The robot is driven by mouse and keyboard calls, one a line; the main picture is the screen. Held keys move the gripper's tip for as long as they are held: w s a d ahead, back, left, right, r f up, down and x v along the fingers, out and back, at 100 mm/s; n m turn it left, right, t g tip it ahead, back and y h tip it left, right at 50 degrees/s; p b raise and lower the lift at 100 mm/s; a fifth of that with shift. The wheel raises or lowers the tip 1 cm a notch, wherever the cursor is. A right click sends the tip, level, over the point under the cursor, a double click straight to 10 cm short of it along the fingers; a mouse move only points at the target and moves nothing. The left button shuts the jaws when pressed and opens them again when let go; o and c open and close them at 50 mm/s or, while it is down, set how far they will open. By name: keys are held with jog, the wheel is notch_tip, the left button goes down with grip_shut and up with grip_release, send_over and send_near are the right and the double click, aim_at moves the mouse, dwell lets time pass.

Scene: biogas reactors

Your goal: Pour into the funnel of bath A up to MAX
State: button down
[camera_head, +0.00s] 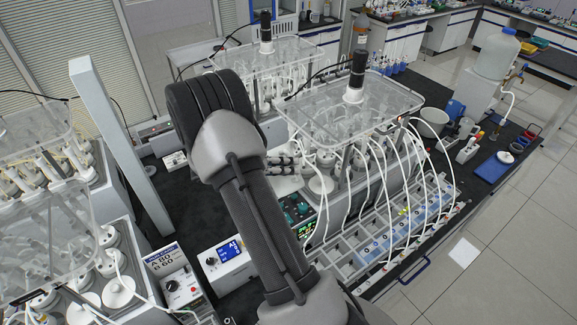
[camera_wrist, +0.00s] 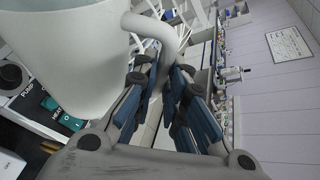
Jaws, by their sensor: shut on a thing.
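In the wrist view a large white jug (camera_wrist: 70,55) fills the upper left. Its curved handle (camera_wrist: 165,32) runs down between the blue-padded fingers of my gripper (camera_wrist: 163,85), which is shut on it. Part of the rim and a grey inside show at the top left corner; the liquid level cannot be told. No MAX mark is readable.
Clear lids (camera_head: 350,100) with white tubes cover reactor bottles. A grey post (camera_head: 118,140) rises at left. A large carboy (camera_head: 496,55) stands at right.

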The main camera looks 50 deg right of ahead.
jog(key=shift+w+d+r+n+g+p, duration=0.25)
jog(key=shift+w+n+p, duration=0.25)
jog(key=shift+p, duration=0.35)
dwell(1.1)
jog(key=shift+w+d+r+n+g, duration=0.1)
jog(key=shift+w+n+g, duration=0.35)
jog(key=shift+w, duration=0.1)
dwell(1.3)
jog(key=shift+w+d+n+g, duration=0.3)
jog(key=shift+w+n+g, duration=0.3)
jog(key=shift+w, duration=0.35)
dwell(1.8)
jog(key=shift+w+d+f+n+b, duration=0.2)
jog(key=shift+w+f+n+b, duration=0.25)
jog(key=shift+w+b, duration=0.25)
dwell(0.8)
